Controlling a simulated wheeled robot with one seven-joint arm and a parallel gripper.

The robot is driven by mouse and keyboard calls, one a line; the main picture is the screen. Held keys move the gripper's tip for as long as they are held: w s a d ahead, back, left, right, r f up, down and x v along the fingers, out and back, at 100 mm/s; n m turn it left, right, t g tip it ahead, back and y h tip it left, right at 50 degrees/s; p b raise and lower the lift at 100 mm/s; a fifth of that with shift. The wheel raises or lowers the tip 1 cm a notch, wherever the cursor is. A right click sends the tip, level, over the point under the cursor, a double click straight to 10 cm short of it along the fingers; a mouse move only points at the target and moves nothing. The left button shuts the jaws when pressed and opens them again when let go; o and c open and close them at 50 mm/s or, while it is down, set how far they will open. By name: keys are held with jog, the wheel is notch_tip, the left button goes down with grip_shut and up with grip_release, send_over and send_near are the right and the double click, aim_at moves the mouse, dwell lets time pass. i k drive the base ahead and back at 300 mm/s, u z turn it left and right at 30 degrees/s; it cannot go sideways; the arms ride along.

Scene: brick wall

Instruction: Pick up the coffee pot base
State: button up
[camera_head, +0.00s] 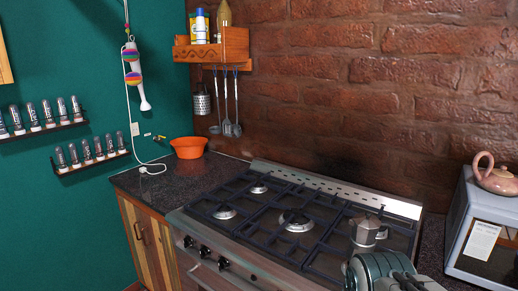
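A small silver-grey moka-style coffee pot (365,234) stands upright on the right part of the black stove grate. Its angular metal body and a handle on its right side show. I cannot clearly tell its base apart from its upper part at this size. A part of my arm (372,270), rounded, dark and ridged with a grey piece to its right, shows at the bottom edge, in front of and below the pot in the picture. No fingertips can be made out, so whether my gripper is open or shut is unclear.
The gas stove (240,232) has raised grates and front knobs. A white microwave-like box (461,222) with a pink teapot (495,178) on top stands at the right. An orange bowl (189,148) sits on the dark counter (150,182) at the left. A brick wall is behind.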

aim_at(351, 251)
jog(key=u, duration=1.5)
jog(key=k, duration=0.8)
jog(key=z, duration=0.65)
jog(key=i, duration=1)
jog(key=u, duration=0.05)
